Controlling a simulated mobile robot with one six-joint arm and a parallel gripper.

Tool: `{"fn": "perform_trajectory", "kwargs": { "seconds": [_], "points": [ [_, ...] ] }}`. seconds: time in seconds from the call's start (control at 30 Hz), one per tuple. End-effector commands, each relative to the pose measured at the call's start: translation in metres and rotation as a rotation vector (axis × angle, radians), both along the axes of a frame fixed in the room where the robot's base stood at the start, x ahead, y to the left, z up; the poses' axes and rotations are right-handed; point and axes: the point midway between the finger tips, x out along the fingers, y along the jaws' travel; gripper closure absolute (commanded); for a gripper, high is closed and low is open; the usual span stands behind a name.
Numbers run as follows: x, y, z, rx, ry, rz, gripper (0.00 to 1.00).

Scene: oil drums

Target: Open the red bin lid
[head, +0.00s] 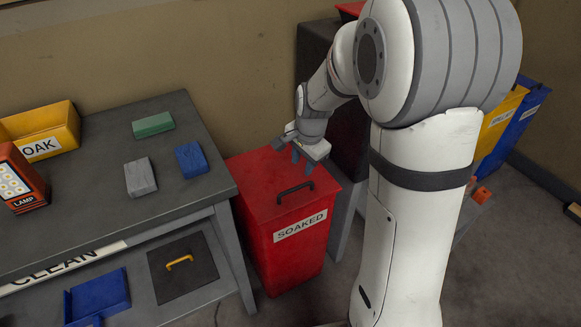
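The red bin (297,256) stands on the floor between the grey table and my arm, with a "SOAKED" label on its front. Its red lid (262,180) is down on it. A black handle (295,192) sits near the lid's front edge. My gripper (303,158) is above the lid, behind the handle in the picture, with its fingers pointing down. The two fingers look apart with nothing between them. It does not touch the handle. My arm hides part of the area to the right of the bin.
The grey table (90,190) at left holds a yellow "SOAK" box (62,125), an orange lamp box (18,180) and green (153,124), blue (191,160) and grey (140,177) blocks. Its corner is close to the bin. Yellow (497,125) and blue (520,120) bins stand at right.

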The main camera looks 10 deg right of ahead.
Motion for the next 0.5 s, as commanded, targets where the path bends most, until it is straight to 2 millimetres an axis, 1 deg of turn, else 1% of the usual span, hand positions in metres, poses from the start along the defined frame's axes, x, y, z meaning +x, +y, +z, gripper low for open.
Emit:
{"fn": "perform_trajectory", "kwargs": {
  "seconds": [0.03, 0.13, 0.2, 0.27, 0.37, 0.5],
  "points": [
    [0.013, -0.001, -0.029, 0.014, 0.011, -0.059, 0.66],
    [0.03, -0.002, -0.054, 0.035, 0.018, -0.156, 0.66],
    [0.037, -0.002, -0.064, 0.045, 0.02, -0.2, 0.66],
    [0.041, -0.002, -0.07, 0.05, 0.022, -0.224, 0.66],
    [0.044, -0.002, -0.079, 0.053, 0.024, -0.238, 0.66],
    [0.047, -0.001, -0.099, 0.053, 0.025, -0.238, 0.66]
  ]
}}
